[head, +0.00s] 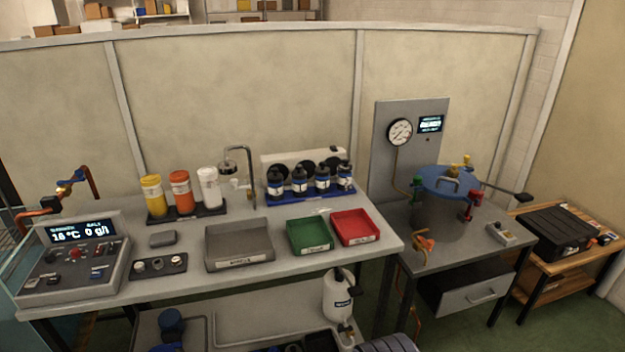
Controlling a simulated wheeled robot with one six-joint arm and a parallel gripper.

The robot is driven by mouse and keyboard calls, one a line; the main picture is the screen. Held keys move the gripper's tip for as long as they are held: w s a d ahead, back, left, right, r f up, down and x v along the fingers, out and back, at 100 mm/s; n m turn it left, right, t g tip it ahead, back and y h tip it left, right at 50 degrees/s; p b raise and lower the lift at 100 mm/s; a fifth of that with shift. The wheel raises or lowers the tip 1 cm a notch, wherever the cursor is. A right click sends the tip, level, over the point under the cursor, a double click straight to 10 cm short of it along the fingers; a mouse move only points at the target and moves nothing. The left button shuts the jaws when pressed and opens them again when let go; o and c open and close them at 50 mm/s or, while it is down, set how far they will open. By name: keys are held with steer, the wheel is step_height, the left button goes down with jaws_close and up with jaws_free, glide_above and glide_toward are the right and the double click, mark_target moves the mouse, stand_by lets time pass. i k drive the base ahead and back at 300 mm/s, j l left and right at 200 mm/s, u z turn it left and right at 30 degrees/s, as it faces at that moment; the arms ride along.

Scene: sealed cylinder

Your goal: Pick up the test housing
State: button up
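I cannot tell for sure which thing is the test housing. A small grey rounded block (163,239) lies on the left workbench (310,268), behind a black strip with several round parts (159,266). A metal pot (437,214) with a blue lid (449,181) stands on the right table, with red, green and yellow fittings around its rim. A small light device (501,234) lies to the right of the pot. My gripper is not in view.
The left bench carries a grey tray (239,262), a green tray (309,250), a red tray (355,241), several bottles, a tap and a control panel (78,250). A gauge panel (410,135) stands behind the pot. A black case (558,228) sits on a wooden table. Green floor shows at lower right.

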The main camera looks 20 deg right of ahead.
mark_target(345, 169)
steer(key=i+l+z, duration=0.2)
steer(key=i+l, duration=0.45)
steer(key=i+l+z, duration=0.2)
steer(key=i+l, duration=0.35)
steer(key=i, duration=0.2)
